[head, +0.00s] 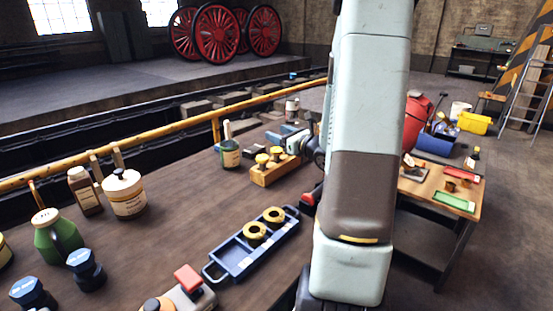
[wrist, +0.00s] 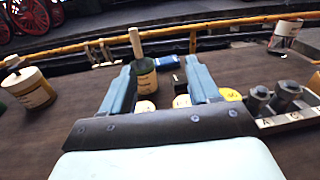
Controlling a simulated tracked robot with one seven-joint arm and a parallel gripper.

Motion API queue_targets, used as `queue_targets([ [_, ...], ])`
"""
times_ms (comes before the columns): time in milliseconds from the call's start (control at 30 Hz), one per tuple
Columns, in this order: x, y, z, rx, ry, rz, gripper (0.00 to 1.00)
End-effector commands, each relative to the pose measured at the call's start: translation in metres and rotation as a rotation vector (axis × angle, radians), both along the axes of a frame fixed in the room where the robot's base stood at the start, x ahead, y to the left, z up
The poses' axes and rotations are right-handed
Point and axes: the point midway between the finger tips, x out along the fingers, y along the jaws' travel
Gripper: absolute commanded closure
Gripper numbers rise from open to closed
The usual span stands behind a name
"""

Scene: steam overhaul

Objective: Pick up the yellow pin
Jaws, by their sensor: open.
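Several yellow-topped pins (head: 262,159) stand in a wooden block (head: 282,173) on the workbench. In the wrist view, a yellow top (wrist: 231,94) shows just right of the right finger, and paler round tops (wrist: 182,101) show low between the fingers. I cannot tell for certain which is the yellow pin. My gripper (head: 285,139) is open and empty, close behind the block in the head view. Its two blue fingers (wrist: 158,66) are spread wide in the wrist view. The lower parts of the pins are hidden.
A green jar with a wooden handle (head: 230,150) stands left of the block. A blue tray (head: 238,262) with two brass rings (head: 255,233) lies nearer. Dark knobs in a lettered holder (wrist: 290,118) sit right of my fingers. Bottles and a glue pot (head: 125,195) stand left.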

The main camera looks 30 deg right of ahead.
Motion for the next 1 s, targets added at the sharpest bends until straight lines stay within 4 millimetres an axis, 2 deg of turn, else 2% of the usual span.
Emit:
queue_targets([
  [100,0.000,-0.023,-0.010,0.048,0.000,-0.075,0.39],
  [200,0.000,-0.030,-0.016,0.065,-0.001,-0.100,0.39],
  [800,0.000,-0.031,-0.085,0.067,-0.001,-0.102,0.39],
  [900,0.000,-0.031,-0.094,0.066,-0.001,-0.102,0.39],
  [1000,0.009,-0.029,-0.092,0.062,-0.004,-0.101,0.39],
])
